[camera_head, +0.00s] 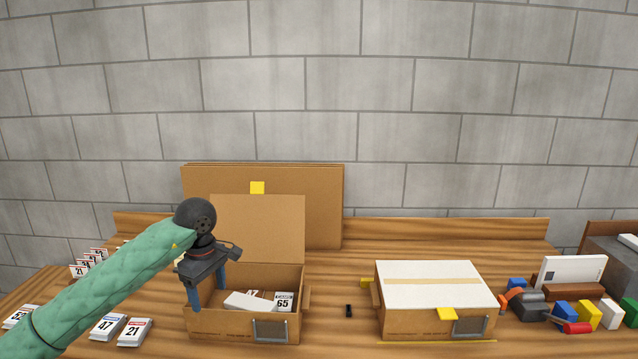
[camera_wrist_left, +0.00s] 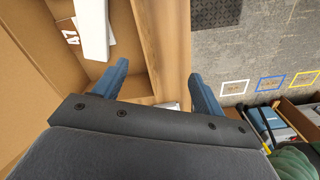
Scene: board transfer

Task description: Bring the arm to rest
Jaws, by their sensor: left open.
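My left arm, in a green sleeve, reaches in from the left in the head view. My left gripper (camera_head: 207,287) hangs over the left edge of an open cardboard box (camera_head: 220,325), its blue fingers apart and nothing between them. In the left wrist view the gripper (camera_wrist_left: 157,85) is also open and empty, with the box wall and table edge beyond it. The open box holds white boards, one (camera_head: 285,301) marked 65. My right gripper is in neither view.
A closed box (camera_head: 410,325) with a white top stands to the right. Tools and coloured blocks (camera_head: 590,314) crowd the right end. Cardboard sheets (camera_head: 325,205) lean at the back.

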